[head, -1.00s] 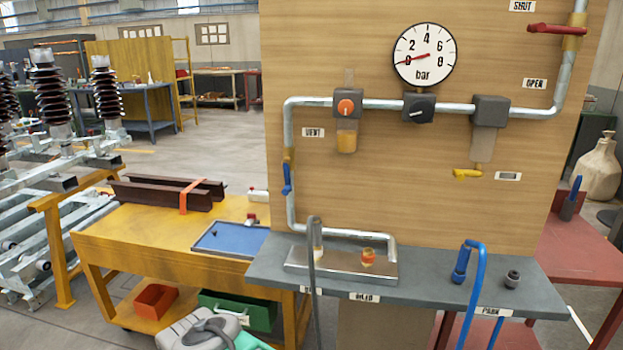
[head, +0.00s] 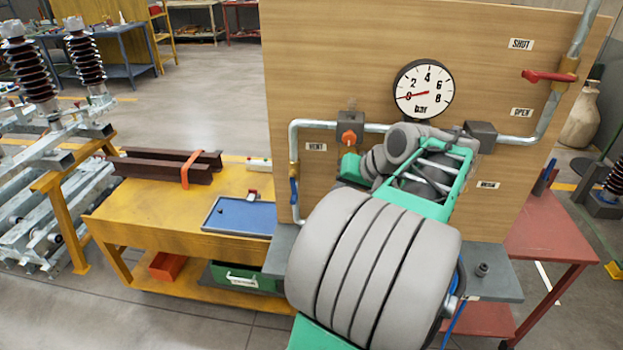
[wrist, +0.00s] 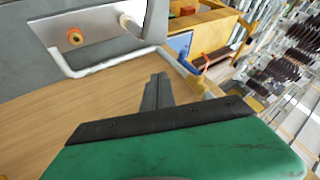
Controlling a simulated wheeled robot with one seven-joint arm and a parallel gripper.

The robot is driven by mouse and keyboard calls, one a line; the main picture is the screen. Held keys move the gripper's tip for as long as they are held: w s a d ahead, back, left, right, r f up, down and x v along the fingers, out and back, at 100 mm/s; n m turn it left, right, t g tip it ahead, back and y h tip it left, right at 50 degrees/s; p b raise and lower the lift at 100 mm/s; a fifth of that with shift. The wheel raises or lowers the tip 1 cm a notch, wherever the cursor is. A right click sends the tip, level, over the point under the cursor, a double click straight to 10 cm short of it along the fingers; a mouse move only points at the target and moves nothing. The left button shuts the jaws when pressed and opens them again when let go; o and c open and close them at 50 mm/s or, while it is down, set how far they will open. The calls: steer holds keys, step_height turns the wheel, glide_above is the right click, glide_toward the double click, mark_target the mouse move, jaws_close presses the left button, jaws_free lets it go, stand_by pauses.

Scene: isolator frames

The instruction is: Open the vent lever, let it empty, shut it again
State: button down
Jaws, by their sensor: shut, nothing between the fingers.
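The vent lever (head: 293,191) is a blue handle hanging down along the pipe at the panel's left edge, below the VENT label (head: 316,146). The gauge (head: 424,91) needle points left, near 0. My gripper (wrist: 157,88) shows in the wrist view as dark fingers close together, shut and empty, in front of the wooden panel (wrist: 60,115). The pipe bend lies beyond the fingertips, with small blue parts nearby; I cannot tell for sure which is the lever. In the head view my arm hides the fingers and the panel's lower middle.
A red lever (head: 550,76) sits on the right pipe between the SHUT and OPEN labels. An orange knob (head: 349,138) is near the VENT label. A yellow bench (head: 170,215) with a blue tray (head: 238,216) and brown beams (head: 165,167) stands left. A red table (head: 545,230) stands right.

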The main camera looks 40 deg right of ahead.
mark_target(293, 189)
steer(key=w+a+f+p, duration=0.2)
steer(key=w+f, duration=0.5)
steer(key=w, duration=0.2)
steer(key=shift+w+a+f, duration=0.15)
steer(key=shift+a, duration=0.05)
steer(key=shift+w+f, duration=0.1)
steer(key=shift+w+a, duration=0.35)
steer(key=shift+a, duration=0.05)
